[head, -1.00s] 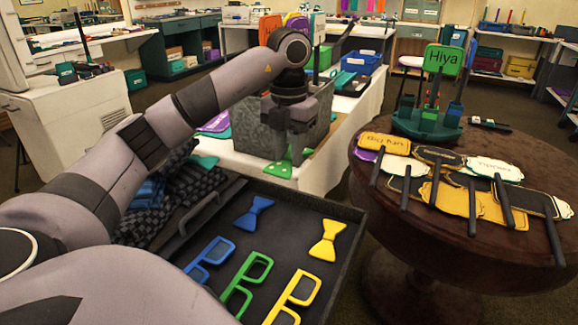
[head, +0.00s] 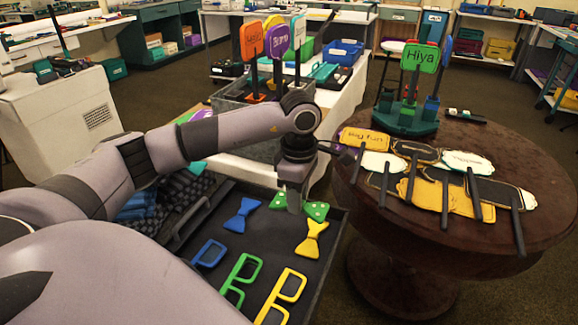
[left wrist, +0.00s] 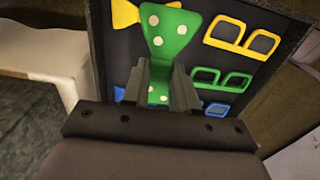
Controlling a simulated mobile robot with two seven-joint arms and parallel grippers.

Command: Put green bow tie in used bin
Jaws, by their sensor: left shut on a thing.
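The green bow tie with pale dots (head: 316,210) is between the fingers of my left gripper (head: 294,204), which is shut on it over the far edge of the black tray. In the left wrist view the green bow tie (left wrist: 170,38) stands out beyond the shut fingers (left wrist: 160,78), with the tray behind it. A grey bin (head: 232,92) stands on the white table behind my left arm, partly hidden by it. I cannot read any label marking it as used. My right gripper is not in view.
The black tray (head: 262,262) holds a blue bow tie (head: 241,215), a yellow bow tie (head: 312,240) and blue, green and yellow glasses. A round brown table (head: 400,235) with several sign paddles stands to the right. Upright paddles (head: 250,42) rise at the grey bin.

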